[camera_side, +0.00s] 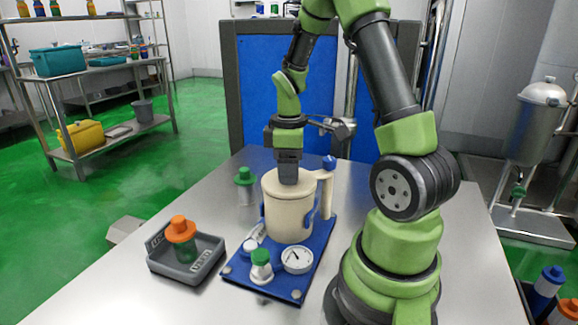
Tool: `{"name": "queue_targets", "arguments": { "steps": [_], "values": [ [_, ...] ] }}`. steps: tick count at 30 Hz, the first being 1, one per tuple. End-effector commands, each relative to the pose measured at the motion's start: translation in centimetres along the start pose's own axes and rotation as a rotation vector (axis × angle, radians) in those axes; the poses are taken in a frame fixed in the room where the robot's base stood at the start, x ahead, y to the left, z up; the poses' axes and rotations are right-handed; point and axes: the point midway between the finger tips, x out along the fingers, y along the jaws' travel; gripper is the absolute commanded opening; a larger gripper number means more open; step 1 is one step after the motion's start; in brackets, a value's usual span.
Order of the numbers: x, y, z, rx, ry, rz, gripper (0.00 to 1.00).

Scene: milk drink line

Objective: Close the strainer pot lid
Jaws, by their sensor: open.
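The strainer pot (288,211) is a cream jug with a handle on its right, standing upright on a blue board. Its cream lid (275,184) appears to lie flat across the top. A blue knob (329,162) tops the handle side. My gripper (288,180) points straight down at the middle of the lid, with its dark fingers open. The fingertips are at or just above the lid; I cannot tell whether they touch it. The fingers hide part of the lid.
The blue board (233,279) also holds a round dial (297,260) and a green-capped jar (261,268). A grey tray (160,265) with an orange-capped bottle (181,238) stands at left. A green-capped bottle (245,184) stands behind the pot. The table's front left is clear.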

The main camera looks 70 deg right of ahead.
Motion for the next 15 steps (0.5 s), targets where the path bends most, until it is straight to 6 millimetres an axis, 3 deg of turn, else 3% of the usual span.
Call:
{"name": "queue_targets", "arguments": {
  "steps": [5, 15],
  "values": [
    [-0.8, 0.1, 0.0, 0.0, 0.002, 0.004, 0.54],
    [-7.0, 0.1, -0.1, 0.0, 0.004, 0.006, 0.54]
  ]
}}
